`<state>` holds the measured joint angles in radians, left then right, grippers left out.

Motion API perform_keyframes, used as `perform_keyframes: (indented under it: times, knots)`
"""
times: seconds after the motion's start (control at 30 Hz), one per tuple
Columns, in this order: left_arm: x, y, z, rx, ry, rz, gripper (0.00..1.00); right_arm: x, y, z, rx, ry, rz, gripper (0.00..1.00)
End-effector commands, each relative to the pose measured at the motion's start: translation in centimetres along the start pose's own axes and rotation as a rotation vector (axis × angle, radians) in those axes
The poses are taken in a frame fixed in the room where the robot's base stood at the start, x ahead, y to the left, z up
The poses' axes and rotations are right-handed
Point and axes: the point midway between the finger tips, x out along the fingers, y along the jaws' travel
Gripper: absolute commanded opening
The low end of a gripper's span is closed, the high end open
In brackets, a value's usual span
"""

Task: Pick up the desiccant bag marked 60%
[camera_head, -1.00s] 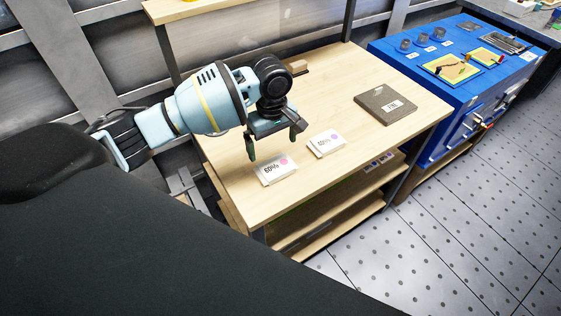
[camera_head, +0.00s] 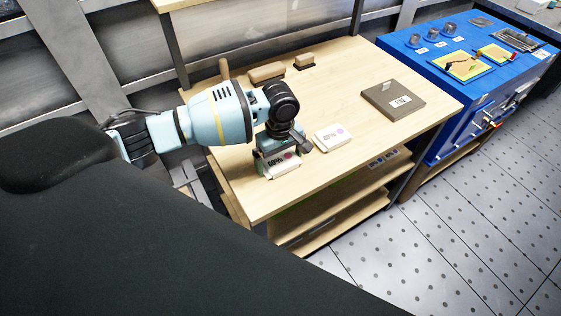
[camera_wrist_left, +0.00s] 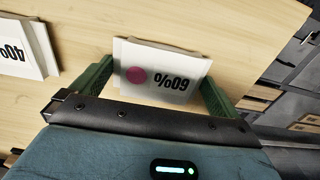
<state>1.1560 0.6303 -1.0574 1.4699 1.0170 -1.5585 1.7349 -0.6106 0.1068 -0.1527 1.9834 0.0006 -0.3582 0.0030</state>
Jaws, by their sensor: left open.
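My right gripper is not in view.
A dark flat box (camera_head: 393,101) with a label lies on the right of the table (camera_head: 345,80). Small brown blocks (camera_head: 268,72) stand at the back. A blue cabinet (camera_head: 430,75) with parts on top stands to the right. The table's middle is clear.

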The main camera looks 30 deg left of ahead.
Motion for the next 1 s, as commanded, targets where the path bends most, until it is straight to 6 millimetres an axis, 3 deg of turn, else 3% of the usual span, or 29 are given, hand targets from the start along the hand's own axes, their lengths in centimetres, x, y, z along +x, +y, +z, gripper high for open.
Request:
perform_keyframes:
  times: [0.17,0.53,0.83,1.0]
  knots:
    - [-0.1,0.0,0.0,0.000,0.001,0.002,1.00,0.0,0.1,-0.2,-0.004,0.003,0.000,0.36]
    - [-0.1,0.0,0.0,0.000,0.001,0.001,0.54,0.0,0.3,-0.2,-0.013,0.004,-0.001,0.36]
    - [-0.4,0.1,0.0,0.000,0.001,0.002,0.54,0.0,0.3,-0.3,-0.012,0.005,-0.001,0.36]
    - [-1.6,0.1,-0.1,0.000,0.001,0.005,0.54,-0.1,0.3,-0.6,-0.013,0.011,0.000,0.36]
